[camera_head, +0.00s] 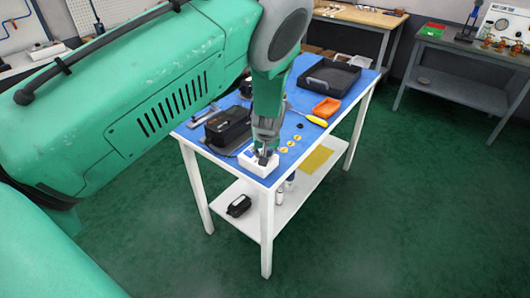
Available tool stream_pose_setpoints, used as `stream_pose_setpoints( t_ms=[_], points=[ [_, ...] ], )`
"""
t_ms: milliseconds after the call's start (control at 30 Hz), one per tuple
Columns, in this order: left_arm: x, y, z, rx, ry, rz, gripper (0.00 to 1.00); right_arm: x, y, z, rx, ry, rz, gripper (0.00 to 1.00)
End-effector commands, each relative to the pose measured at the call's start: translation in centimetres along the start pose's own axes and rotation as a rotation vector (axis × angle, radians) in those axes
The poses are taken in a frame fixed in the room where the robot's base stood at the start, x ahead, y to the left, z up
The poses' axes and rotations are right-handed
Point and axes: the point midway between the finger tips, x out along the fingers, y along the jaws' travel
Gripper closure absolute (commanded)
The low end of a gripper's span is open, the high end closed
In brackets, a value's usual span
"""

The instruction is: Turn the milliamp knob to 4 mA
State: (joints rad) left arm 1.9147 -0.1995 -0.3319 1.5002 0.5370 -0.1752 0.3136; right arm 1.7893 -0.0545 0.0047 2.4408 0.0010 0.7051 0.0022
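My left gripper (265,154) points down over a small white box (253,167) at the near corner of the blue-topped table. Its fingertips are at the top of the box and cover part of it. The fingers are too small to tell open from shut, or whether they touch anything. A milliamp knob cannot be made out; it may be hidden under the fingers. A black boxy device (228,125) sits on the table left of the gripper. My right gripper is not in view.
The blue table (345,104) also holds a dark tray (328,78), an orange bin (326,107), a yellow-handled tool (316,120) and several small yellow discs (291,143). A black object (239,206) lies on the lower shelf. The green floor at right is clear.

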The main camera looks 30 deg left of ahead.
Motion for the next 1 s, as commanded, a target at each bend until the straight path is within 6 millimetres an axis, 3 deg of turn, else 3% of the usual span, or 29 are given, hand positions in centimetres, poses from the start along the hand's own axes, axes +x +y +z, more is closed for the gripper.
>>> stream_pose_setpoints(
  t_ms=[33, 367, 400, 433, 833, 1000],
  points=[
    [0.3, -0.1, 0.9, 0.000, -0.017, -0.007, 1.00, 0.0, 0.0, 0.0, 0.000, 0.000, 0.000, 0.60],
    [0.4, -0.1, 1.0, -0.001, -0.020, -0.007, 1.00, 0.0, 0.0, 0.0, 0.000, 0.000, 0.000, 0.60],
    [0.4, -0.1, 1.0, -0.001, -0.021, -0.007, 0.64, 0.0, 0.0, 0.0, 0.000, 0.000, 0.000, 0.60],
    [0.4, -0.1, 1.0, -0.001, -0.020, -0.007, 0.54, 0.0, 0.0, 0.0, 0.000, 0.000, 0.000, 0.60],
    [-0.1, 0.0, 0.3, -0.002, -0.007, -0.002, 0.54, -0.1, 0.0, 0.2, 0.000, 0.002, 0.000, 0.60],
    [-2.0, 0.1, 0.2, -0.002, -0.005, 0.000, 0.54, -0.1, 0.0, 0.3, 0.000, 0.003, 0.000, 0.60]
  ],
)
